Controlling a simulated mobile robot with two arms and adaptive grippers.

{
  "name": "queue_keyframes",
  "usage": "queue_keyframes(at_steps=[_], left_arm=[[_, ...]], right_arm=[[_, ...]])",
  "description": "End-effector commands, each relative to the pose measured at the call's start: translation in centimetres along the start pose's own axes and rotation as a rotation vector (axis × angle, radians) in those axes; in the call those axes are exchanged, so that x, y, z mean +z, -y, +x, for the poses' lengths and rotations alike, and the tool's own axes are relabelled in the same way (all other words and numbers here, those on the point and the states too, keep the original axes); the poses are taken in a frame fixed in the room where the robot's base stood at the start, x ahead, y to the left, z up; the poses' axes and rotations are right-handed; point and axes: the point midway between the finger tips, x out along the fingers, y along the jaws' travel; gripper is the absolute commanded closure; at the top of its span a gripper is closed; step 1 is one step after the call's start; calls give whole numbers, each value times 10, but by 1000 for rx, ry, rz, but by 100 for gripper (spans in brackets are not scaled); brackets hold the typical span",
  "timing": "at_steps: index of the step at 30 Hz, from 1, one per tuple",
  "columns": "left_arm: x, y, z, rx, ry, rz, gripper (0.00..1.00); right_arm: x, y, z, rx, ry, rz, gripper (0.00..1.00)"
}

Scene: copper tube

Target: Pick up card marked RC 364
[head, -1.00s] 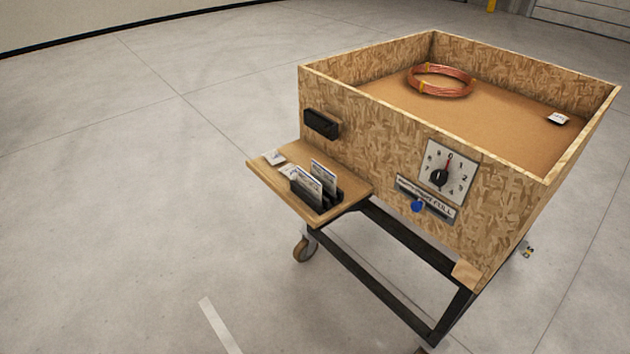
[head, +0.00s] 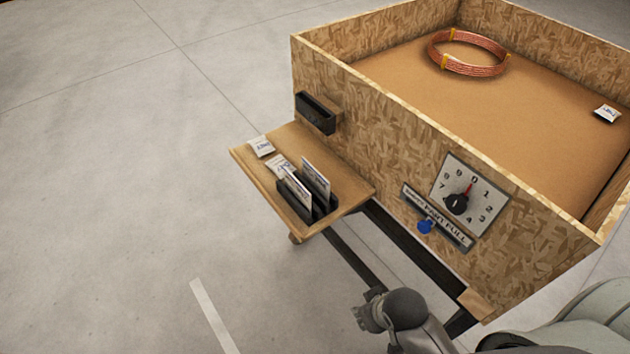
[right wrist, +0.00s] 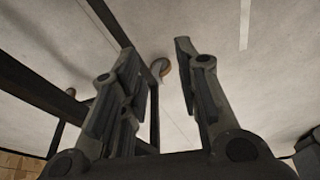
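Two white cards, a front one (head: 297,192) and a rear one (head: 316,180), stand upright in a black card rack (head: 325,207) on the small wooden side shelf. Their print is too small to read, so I cannot tell which is RC 364. My right gripper (head: 372,313) is low in front of the cart, below and right of the shelf, apart from the cards. In the right wrist view the right gripper (right wrist: 155,52) is open, with only floor and cart frame beyond its fingers. My left gripper is not in view.
Small white labels or packets (head: 261,146) lie on the shelf (head: 350,187). A black holder (head: 316,113) is on the cart's wall. A copper coil (head: 468,53) lies in the bin. Floor left is clear.

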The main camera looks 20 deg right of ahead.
Motion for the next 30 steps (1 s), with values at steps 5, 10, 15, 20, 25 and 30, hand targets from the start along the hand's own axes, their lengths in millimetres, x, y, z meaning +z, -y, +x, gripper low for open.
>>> queue_keyframes(at_steps=[5,10,15,20,25,30], left_arm=[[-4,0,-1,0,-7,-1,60],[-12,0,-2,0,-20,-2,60],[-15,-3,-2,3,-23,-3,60],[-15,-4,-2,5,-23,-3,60],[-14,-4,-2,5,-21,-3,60],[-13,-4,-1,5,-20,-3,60]], right_arm=[[-48,-9,-52,14,-168,-7,70],[-96,-15,-58,11,-365,-14,70],[-138,-20,-60,-3,-552,-24,70],[-181,-26,-63,-34,-765,-38,70],[-220,-36,-76,-88,-1008,-57,70],[-239,-44,-91,-140,-1180,-75,70]])
